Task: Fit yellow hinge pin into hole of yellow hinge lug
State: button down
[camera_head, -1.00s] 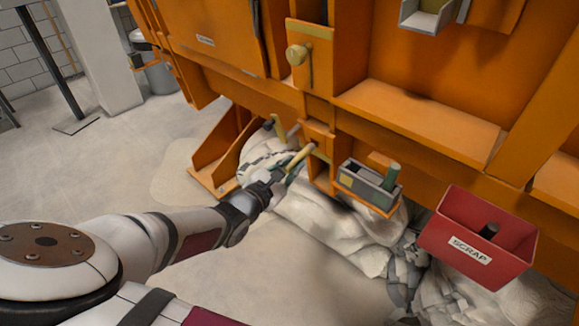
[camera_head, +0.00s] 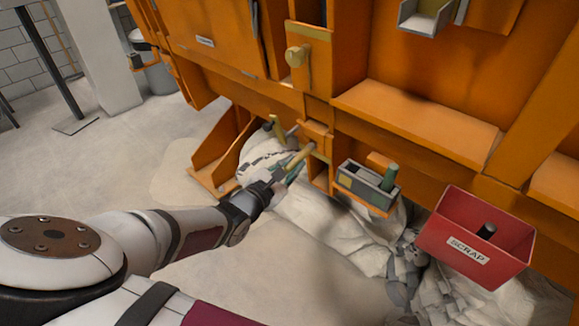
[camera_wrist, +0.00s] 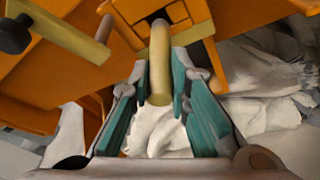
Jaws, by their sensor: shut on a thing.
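My gripper (camera_head: 284,175) is shut on the yellow hinge pin (camera_head: 301,157), a pale yellow rod. In the wrist view, the teal pads of my gripper (camera_wrist: 161,92) flank the pin (camera_wrist: 161,60), which points away from me. Its far end is at the front of a small orange block with a yellowish face, which looks like the yellow hinge lug (camera_wrist: 178,13). The block also shows in the head view (camera_head: 317,133), low on the orange frame.
A dark-ended peg with a yellow bar (camera_wrist: 103,29) sits left of the block. A grey box (camera_head: 362,184) with a green peg stands on an orange ledge to the right. A red SCRAP bin (camera_head: 465,250) is farther right. White sacks (camera_head: 330,225) lie below.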

aim_at(299, 157)
jog(key=shift+w+d+r, duration=0.2)
jog(key=shift+w+d, duration=0.45)
jog(key=shift+w, duration=0.2)
jog(key=shift+w+d+r, duration=0.25)
jog(key=shift+w+d, duration=0.4)
jog(key=shift+w, duration=0.2)
jog(key=shift+w+d+r, duration=0.2)
jog(key=shift+w+d, duration=0.45)
jog(key=shift+w, duration=0.2)
dwell(1.0)
jog(key=c, duration=1.4)
grip_release()
jog(key=o, duration=0.5)
jog(key=shift+f, duration=0.1)
jog(key=shift+a, duration=0.1)
jog(key=shift+s+a+f+p, duration=0.1)
jog(key=shift+s+a+p, duration=0.5)
jog(key=shift+s, duration=0.15)
jog(key=shift+s+a+f+p, duration=0.25)
jog(key=shift+s+a, duration=0.35)
jog(key=shift+s, duration=0.2)
jog(key=shift+s+a+f+p, duration=0.15)
jog(key=shift+s+a+p, duration=0.1)
jog(key=shift+s+a, duration=0.45)
jog(key=shift+s+a+f+p, duration=0.25)
jog(key=shift+s+a, duration=0.2)
jog(key=shift+s, duration=0.45)
